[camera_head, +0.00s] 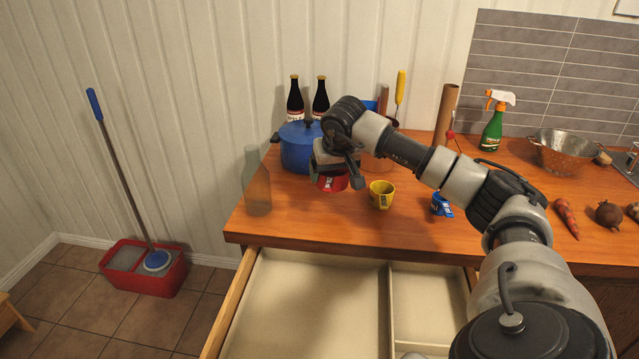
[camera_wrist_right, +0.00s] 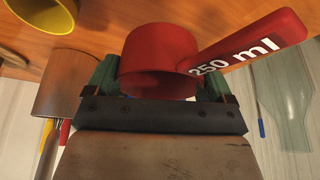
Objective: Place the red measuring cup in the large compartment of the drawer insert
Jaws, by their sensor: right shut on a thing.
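The red measuring cup (camera_head: 331,183) is near the left part of the counter in the head view, partly hidden by my right gripper (camera_head: 338,170). In the right wrist view the red cup (camera_wrist_right: 160,60), marked "250 ml" on its handle, sits between the fingers of my right gripper (camera_wrist_right: 160,88), which is shut on it. I cannot tell whether the cup touches the counter. The drawer insert (camera_head: 387,300) lies in the open drawer below the counter. Its large compartment (camera_head: 305,300) is on the left and looks empty. My left gripper is not in view.
A yellow measuring cup (camera_head: 381,195) and a blue one (camera_head: 441,205) stand right of the red cup. A blue pot (camera_head: 298,150), dark bottles and a glass bottle (camera_head: 257,180) are close by. A colander (camera_head: 562,152) and vegetables are at the right.

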